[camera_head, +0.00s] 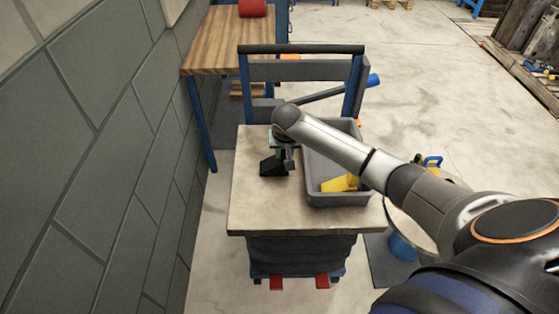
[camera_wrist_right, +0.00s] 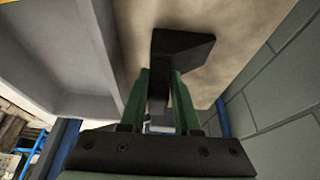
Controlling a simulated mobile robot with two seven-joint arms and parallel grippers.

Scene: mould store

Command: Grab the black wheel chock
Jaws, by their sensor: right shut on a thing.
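The black wheel chock (camera_head: 273,166) is on the left part of the trolley's pale top in the head view, left of the grey bin. It also shows in the wrist view (camera_wrist_right: 184,46), with its narrow part between the green fingers. My right gripper (camera_head: 283,146) reaches it from above and is shut on it; the two fingers (camera_wrist_right: 160,90) press on both sides of the chock. I cannot tell whether the chock still touches the top. My arm hides part of the gripper and of the bin. My left gripper is not in view.
The grey bin (camera_head: 314,180) stands beside the chock and holds a yellow thing (camera_head: 340,183). The trolley (camera_head: 262,215) has a blue-framed handle at its far end. A green-grey wall (camera_head: 90,150) runs along the left. A wooden table (camera_head: 222,45) stands behind.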

